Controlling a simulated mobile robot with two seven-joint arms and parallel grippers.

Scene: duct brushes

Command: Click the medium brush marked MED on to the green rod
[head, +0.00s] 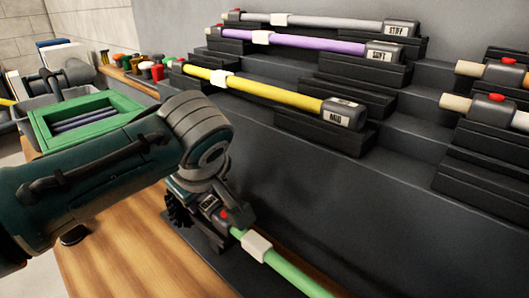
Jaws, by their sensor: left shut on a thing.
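The green rod (297,276) lies at the bottom centre, with a white collar (257,245) and a dark end piece with a red button (225,214). A brush with dark bristles (176,206) is at that end of the rod. My left gripper (203,188) is shut on the brush, and its wrist hides most of it. A small pale label shows beside the fingers, too small to read surely. The brush and the rod's end look very close; I cannot tell whether they are joined. My right gripper is not in view.
A dark stepped rack carries a yellow rod (262,92), a purple rod (310,43) marked SOFT and a grey rod (330,22) marked STIFF. Two more rods with red buttons lie at the right. A green tray (48,138) stands at the left. Bare wooden table (130,260) shows in front.

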